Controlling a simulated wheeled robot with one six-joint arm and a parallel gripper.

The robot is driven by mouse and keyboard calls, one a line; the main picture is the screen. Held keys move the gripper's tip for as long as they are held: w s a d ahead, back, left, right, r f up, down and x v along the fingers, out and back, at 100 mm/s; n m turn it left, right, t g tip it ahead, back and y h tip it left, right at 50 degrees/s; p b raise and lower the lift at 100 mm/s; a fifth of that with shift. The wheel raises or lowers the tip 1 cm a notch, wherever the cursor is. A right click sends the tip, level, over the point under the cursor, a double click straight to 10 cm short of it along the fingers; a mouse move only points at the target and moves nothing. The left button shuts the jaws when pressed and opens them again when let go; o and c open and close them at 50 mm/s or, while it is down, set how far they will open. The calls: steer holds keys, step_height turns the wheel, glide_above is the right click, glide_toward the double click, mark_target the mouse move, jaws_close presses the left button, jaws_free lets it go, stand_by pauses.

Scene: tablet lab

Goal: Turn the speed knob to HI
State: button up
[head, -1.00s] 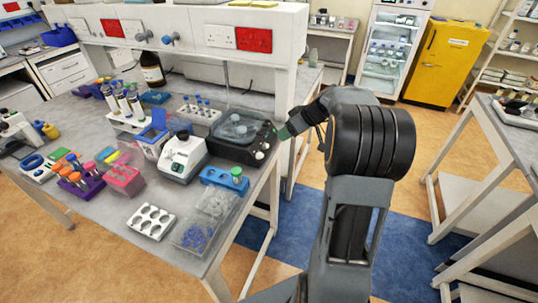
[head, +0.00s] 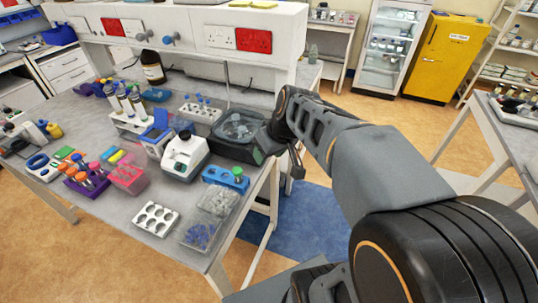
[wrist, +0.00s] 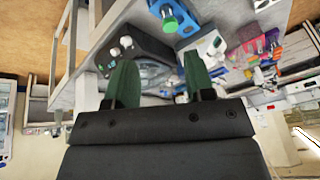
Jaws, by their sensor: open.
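A black device (head: 228,150) with a clear round top (head: 238,127) sits near the right end of the bench. In the wrist view the device (wrist: 150,48) shows pale knobs on its panel, one larger knob (wrist: 126,41) and a smaller one (wrist: 114,52). I cannot read their labels or tell which is the speed knob. My gripper (wrist: 160,76) is open with nothing between its green fingers. The knobs lie above its left finger in the wrist view, apart from it as far as I can tell. In the head view my arm hides the knob panel.
A blue rack with a green-capped tube (head: 225,178) stands close in front of the device. A white instrument (head: 185,157) is left of it, and clear boxes (head: 200,235) lie near the bench's front edge. Open floor (head: 305,225) lies right of the bench.

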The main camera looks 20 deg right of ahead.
steer(key=shift+s+a+r+m+h, duration=0.2)
steer(key=shift+s+a, duration=0.1)
steer(key=shift+s, duration=0.4)
steer(key=shift+s+a+r+m+h, duration=0.1)
steer(key=shift+s+a+h, duration=0.15)
steer(key=shift+s, duration=0.4)
steer(key=s+a+f+m+h, duration=0.1)
steer(key=s, duration=0.5)
steer(key=shift+a+f+m+t, duration=0.2)
steer(key=shift+f+m+t, duration=0.1)
steer(key=shift+m, duration=0.1)
steer(key=shift+h, duration=0.25)
stand_by(0.8)
